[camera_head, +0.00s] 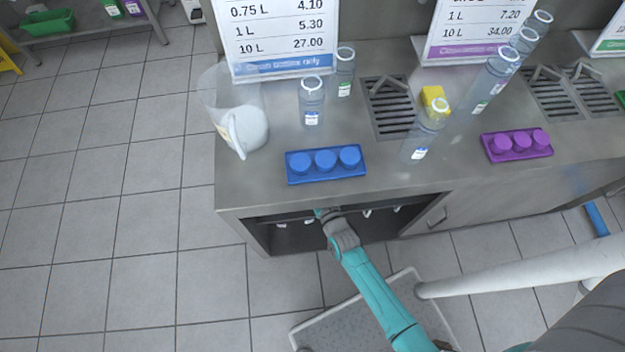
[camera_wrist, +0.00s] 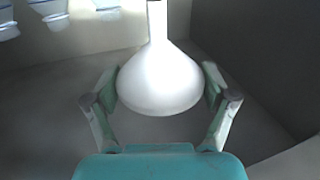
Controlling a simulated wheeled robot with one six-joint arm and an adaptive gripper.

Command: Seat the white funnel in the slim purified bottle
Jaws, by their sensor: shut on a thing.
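My gripper (camera_head: 325,213) reaches into the open compartment under the counter. In the wrist view my gripper (camera_wrist: 160,88) is shut on a white funnel (camera_wrist: 160,82), one finger on each side of its wide cone. The funnel's narrow stem points away from my gripper. The funnel in my grip is not clear in the head view. Several clear bottles stand on the counter, among them a tall one (camera_head: 425,135) at the front and another (camera_head: 492,80) farther right. Their labels are too small to tell which is the slim purified bottle.
More white funnels (camera_wrist: 58,8) hang at the upper left in the wrist view. Price signs stand behind.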

